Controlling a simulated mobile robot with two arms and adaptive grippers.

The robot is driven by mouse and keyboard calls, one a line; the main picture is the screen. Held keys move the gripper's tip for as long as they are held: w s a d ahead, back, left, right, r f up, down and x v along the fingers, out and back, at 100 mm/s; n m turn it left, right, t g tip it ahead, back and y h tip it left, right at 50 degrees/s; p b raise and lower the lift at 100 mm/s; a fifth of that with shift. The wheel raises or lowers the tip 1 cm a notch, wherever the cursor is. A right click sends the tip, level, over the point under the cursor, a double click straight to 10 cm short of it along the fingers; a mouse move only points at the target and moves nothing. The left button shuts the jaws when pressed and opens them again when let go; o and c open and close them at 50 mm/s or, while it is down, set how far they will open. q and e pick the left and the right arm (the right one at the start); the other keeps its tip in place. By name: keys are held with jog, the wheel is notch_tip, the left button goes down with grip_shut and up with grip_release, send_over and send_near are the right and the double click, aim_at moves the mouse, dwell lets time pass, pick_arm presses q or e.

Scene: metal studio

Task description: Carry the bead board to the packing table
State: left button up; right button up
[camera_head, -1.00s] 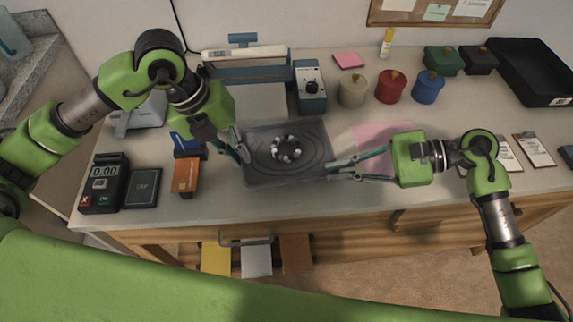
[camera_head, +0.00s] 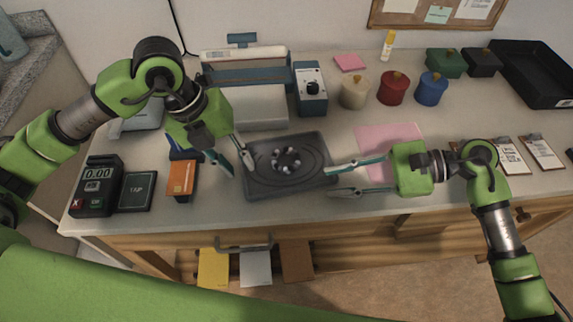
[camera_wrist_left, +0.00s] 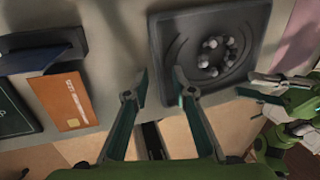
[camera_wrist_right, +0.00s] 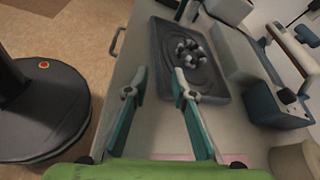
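The bead board (camera_head: 262,183) is a dark grey tray with curved grooves and a ring of several pale and dark beads (camera_head: 287,159) at its middle. It appears to lie flat on the light table (camera_head: 240,214), near the front edge. My left gripper (camera_head: 234,161) is open at the board's left edge, one finger over the board, the other outside. My right gripper (camera_head: 342,178) is open at the right edge. The left wrist view shows the board (camera_wrist_left: 205,92) beyond parted fingers (camera_wrist_left: 160,72); the right wrist view shows it (camera_wrist_right: 165,75) beyond parted fingers (camera_wrist_right: 159,72).
A blue-and-white device (camera_head: 311,85) and lidded pots (camera_head: 391,89) stand behind. A pink sheet (camera_head: 395,135) lies right; a black tray (camera_head: 535,75) is far right.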

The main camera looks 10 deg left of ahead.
jog(key=shift+d+r, duration=0.15)
jog(key=shift+d, duration=0.2)
jog(key=v, duration=1.1)
jog(key=shift+d+r, duration=0.1)
jog(key=shift+d, duration=0.05)
pick_arm(q)
jog(key=v, duration=1.1)
jog(key=shift+s+a+r, duration=0.1)
jog(key=shift+r, duration=0.05)
